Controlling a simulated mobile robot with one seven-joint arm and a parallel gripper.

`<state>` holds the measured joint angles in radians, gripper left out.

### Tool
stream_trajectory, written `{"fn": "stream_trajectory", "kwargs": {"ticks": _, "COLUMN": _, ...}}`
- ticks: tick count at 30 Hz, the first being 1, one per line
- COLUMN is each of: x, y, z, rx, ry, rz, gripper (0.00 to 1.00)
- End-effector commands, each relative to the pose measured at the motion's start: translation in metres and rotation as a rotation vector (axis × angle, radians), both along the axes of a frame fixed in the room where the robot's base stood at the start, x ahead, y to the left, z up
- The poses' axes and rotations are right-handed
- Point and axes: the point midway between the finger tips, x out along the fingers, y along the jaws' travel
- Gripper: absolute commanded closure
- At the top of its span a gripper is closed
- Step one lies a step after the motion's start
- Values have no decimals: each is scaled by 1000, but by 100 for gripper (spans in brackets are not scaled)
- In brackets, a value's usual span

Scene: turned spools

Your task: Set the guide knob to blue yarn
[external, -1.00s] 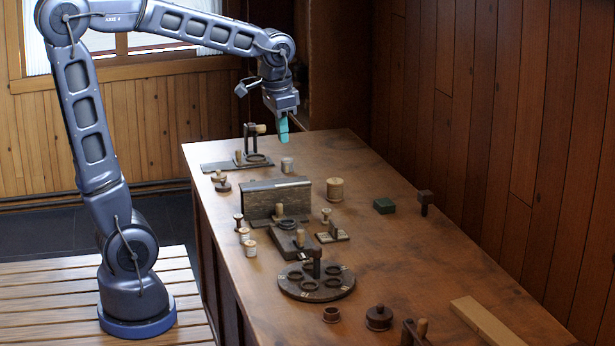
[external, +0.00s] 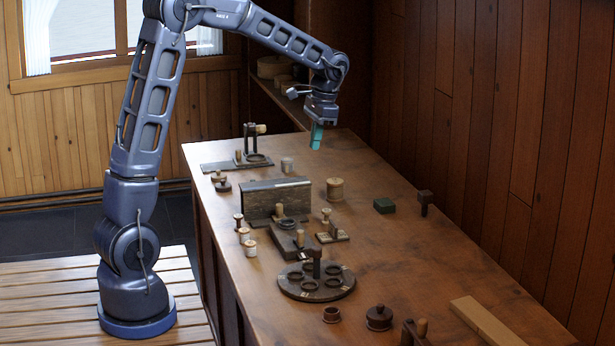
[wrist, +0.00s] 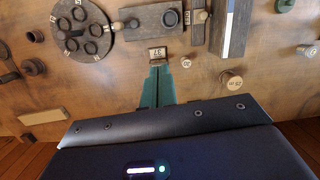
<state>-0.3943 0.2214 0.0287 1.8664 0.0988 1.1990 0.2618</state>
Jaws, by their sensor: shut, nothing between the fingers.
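My gripper (external: 316,137) has teal fingers, shut with nothing between them, and is raised over the far part of the table. The fingers (wrist: 158,85) also show in the wrist view, pointing toward a small labelled plate. I cannot tell for sure which part is the guide knob. One candidate is the pale peg (external: 300,238) on a dark block (external: 283,243); the block (wrist: 145,22) also shows in the wrist view. Another is the small plate with an upright piece (external: 333,234); its label (wrist: 157,54) is too small to read. No blue yarn is clearly identifiable.
A round disc with rings and a dark post (external: 317,290) stands nearer the camera. A long upright panel (external: 270,203) is behind the dark block. The table's right middle is mostly clear.

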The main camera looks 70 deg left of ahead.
Motion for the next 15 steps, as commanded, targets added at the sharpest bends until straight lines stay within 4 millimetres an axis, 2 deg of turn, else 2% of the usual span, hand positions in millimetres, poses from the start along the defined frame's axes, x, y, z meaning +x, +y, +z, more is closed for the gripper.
{"fn": "stream_trajectory", "kwargs": {"ticks": 6, "x": 19, "y": 43, "z": -35, "rx": -18, "ry": 63, "rz": 15, "gripper": 100}}
{"fn": "stream_trajectory", "kwargs": {"ticks": 15, "x": 35, "y": 100, "z": -87, "rx": -50, "ry": 142, "rz": 36, "gripper": 100}}
